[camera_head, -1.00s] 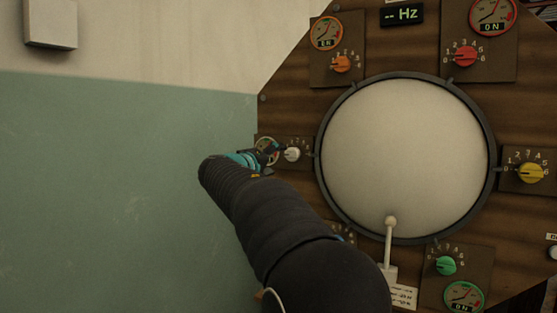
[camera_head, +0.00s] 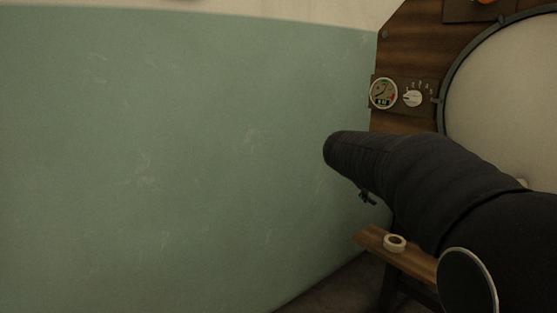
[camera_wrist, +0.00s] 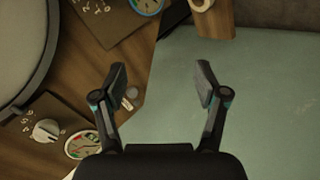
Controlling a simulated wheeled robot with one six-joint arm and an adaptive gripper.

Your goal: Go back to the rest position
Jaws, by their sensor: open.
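My gripper (camera_wrist: 161,82) is open and empty in the wrist view, its two fingers spread apart with the wooden panel edge and green wall behind them. In the head view my dark arm reaches in from the lower right. Only a small part of the gripper (camera_head: 367,198) shows there, below the arm's far end and apart from the panel. The white knob (camera_head: 412,98) sits beside a round gauge (camera_head: 383,93) on the panel's left side. The wrist view also shows the white knob (camera_wrist: 45,131) and the gauge (camera_wrist: 82,145) at lower left.
The octagonal wooden panel (camera_head: 410,52) with its large pale drum skin (camera_head: 508,95) stands at right. A wooden bench (camera_head: 369,238) with a roll of tape (camera_head: 395,243) is below the arm. The green wall (camera_head: 180,150) on the left has clear space before it.

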